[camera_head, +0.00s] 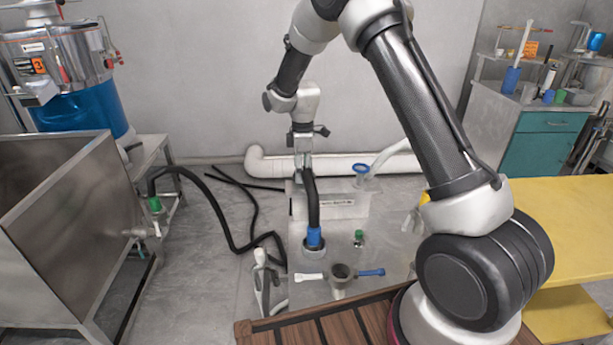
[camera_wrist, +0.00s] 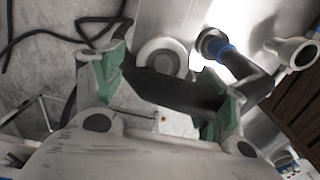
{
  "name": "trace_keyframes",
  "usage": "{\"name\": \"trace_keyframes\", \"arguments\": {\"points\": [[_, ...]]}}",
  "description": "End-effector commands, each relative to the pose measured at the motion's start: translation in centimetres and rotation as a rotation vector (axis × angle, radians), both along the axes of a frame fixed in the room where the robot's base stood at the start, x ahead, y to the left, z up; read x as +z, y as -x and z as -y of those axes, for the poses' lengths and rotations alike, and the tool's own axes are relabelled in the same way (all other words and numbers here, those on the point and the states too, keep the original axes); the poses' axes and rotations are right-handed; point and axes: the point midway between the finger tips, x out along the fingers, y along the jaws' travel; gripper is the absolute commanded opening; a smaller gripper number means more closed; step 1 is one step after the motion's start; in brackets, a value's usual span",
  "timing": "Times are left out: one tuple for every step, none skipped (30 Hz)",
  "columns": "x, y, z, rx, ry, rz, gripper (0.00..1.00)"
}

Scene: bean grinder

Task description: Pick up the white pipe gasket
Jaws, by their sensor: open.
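A pale ring-shaped piece (camera_wrist: 163,58), which looks like the white pipe gasket, lies beyond the fingers in the wrist view. Its lower part is hidden by a black hose. I cannot pick it out surely in the head view. My gripper (camera_head: 303,160) points down over the metal table. In the wrist view my gripper (camera_wrist: 165,95) is open, its green-padded fingers apart. The black hose (camera_wrist: 180,88) crosses between or just beyond them. In the head view the hose (camera_head: 313,205) hangs below the gripper to a blue collar (camera_head: 313,238); I cannot tell whether the fingers touch it.
A green-capped piece (camera_head: 359,238) and a blue-rimmed vessel (camera_head: 362,172) are nearby. A steel hopper (camera_head: 55,220) stands left, a yellow table (camera_head: 565,225) right. A white pipe (camera_head: 340,165) runs along the wall.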

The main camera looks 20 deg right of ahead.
Motion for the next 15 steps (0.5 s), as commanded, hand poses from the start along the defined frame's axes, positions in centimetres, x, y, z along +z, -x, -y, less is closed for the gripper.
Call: {"name": "trace_keyframes", "arguments": {"points": [[-0.09,0.01,0.01,0.000,0.000,0.000,0.73],[-0.13,0.01,0.01,0.000,0.000,0.000,0.73],[-0.19,0.01,0.01,0.000,0.000,0.000,0.73],[-0.23,0.01,0.01,0.000,0.000,0.000,0.73],[-0.26,0.01,0.00,0.000,0.000,0.000,0.73],[-0.30,0.01,0.00,0.000,0.000,0.000,0.73],[-0.31,0.01,0.01,0.000,0.000,0.000,0.73],[-0.32,0.01,0.01,0.000,0.000,0.000,0.73],[-0.33,0.01,0.00,0.000,0.000,0.000,0.73],[-0.33,0.01,0.00,0.000,0.000,0.000,0.73],[-0.33,0.01,0.00,0.000,0.000,0.000,0.73],[-0.33,0.01,0.00,0.000,0.000,0.000,0.73],[-0.32,0.00,0.00,0.000,0.000,0.000,0.73],[-0.32,0.00,0.00,0.000,0.000,0.000,0.73],[-0.32,0.00,0.00,0.000,0.000,0.000,0.67]]}}
